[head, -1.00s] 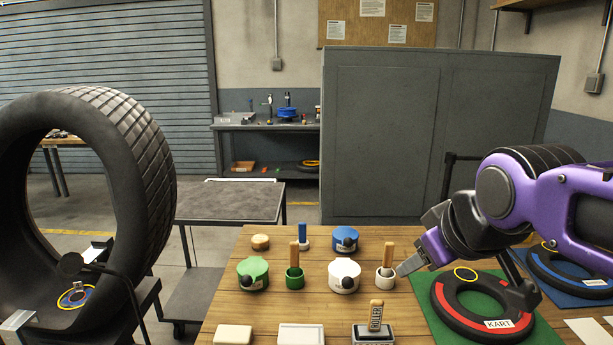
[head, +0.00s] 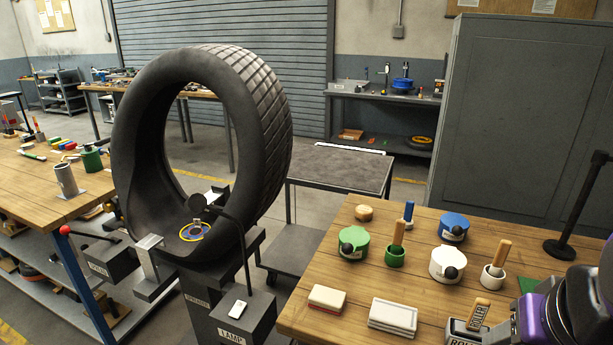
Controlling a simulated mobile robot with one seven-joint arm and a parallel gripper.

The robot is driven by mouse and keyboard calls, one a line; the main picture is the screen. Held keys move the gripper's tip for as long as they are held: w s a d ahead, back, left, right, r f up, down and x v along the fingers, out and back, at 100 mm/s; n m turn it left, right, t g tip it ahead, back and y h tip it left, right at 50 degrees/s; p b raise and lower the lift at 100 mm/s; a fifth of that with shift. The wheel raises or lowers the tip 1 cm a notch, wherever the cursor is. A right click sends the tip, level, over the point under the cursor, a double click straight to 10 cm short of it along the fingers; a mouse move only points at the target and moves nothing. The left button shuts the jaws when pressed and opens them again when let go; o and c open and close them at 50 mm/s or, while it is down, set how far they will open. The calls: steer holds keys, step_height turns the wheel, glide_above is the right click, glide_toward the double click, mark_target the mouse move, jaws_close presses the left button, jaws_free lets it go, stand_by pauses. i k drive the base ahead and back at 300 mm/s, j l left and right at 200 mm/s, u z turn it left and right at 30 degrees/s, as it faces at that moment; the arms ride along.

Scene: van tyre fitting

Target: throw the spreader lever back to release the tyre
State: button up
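The black tyre (head: 268,120) stands upright on the dark spreader stand (head: 205,305), left of centre. The spreader lever (head: 92,235) is a dark bar with a red ball knob, at the left of the stand. It sticks out leftward from a labelled dark box (head: 112,266), near the left bench's corner. A patch with yellow and blue rings (head: 195,232) lies inside the tyre's lower wall. My gripper's fingertips are out of view; only purple and black parts of my arm show at the lower right, far from the lever.
A lamp (head: 198,202) on a bent stalk reaches into the tyre from a box labelled LAMP (head: 243,318). The right wooden bench (head: 345,268) holds pots, brushes and boxes. The left wooden bench (head: 30,190) holds tools and a metal cup (head: 66,180). A grey cart (head: 345,168) stands behind.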

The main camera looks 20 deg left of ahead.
mark_target(65, 230)
steer(key=u, duration=2.3)
steer(key=i+j+u, duration=0.1)
steer(key=i+j, duration=0.15)
steer(key=i, duration=0.4)
steer(key=i+j+u, duration=0.1)
steer(key=i+j, duration=0.15)
steer(key=i, duration=0.4)
steer(key=i+j+u, duration=0.1)
steer(key=i, duration=0.5)
steer(key=i+j+u, duration=0.15)
steer(key=i, duration=0.55)
steer(key=k+l+u, duration=0.25)
